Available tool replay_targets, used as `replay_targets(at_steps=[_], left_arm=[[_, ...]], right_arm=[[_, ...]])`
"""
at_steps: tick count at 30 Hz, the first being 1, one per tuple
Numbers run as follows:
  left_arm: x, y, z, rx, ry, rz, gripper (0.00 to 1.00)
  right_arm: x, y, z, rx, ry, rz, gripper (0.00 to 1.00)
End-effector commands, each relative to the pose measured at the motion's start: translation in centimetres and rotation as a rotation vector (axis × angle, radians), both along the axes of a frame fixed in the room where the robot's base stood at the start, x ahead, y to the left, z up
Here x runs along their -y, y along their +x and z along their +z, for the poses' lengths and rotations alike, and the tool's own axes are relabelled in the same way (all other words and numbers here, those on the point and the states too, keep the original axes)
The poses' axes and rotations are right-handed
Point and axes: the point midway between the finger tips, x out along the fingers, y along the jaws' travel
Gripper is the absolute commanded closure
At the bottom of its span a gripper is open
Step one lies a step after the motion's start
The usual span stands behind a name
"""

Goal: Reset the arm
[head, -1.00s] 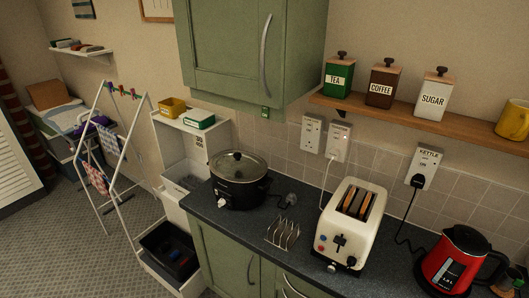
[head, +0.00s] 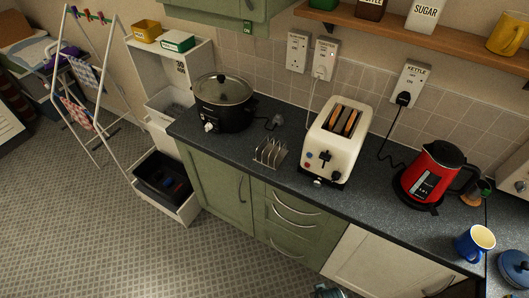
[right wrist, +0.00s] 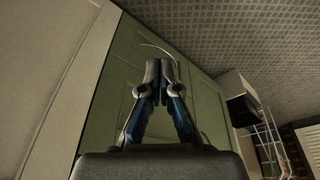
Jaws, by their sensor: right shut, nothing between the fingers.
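My right gripper (right wrist: 160,82) shows in the right wrist view with its two blue-and-grey fingers together and nothing between them. It is in front of the green cabinet fronts (right wrist: 120,60), and a curved handle shows just beyond the fingertips. In the head view a small blue-and-grey part shows at the bottom edge, below the green drawers (head: 290,215); it looks like a tip of one of my grippers, but I cannot tell which. My left gripper is not identifiable in either view.
The dark worktop (head: 360,195) holds a slow cooker (head: 224,105), toast rack (head: 270,152), cream toaster (head: 335,142), red kettle (head: 432,175) and blue mug (head: 474,243). A drying rack (head: 90,90) and a white unit with an open drawer (head: 168,190) stand left. Tiled floor (head: 110,235) is clear in front.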

Motion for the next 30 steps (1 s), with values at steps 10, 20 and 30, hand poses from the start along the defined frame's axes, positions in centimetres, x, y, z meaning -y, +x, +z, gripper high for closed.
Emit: replay_targets(at_steps=[10,20,30], left_arm=[[-0.2,-1.2,-0.8,-0.008,0.001,-0.002,0.60],[-0.4,-2.3,-1.3,-0.013,0.002,-0.003,0.60],[-0.4,-2.4,-1.4,-0.013,0.002,-0.003,0.60]], right_arm=[[0.5,-5.4,-17.8,-0.086,-0.007,0.013,1.00],[2.2,-15.3,-27.8,-0.142,-0.013,0.028,1.00],[2.4,-16.7,-28.6,-0.148,-0.015,0.030,1.00]])
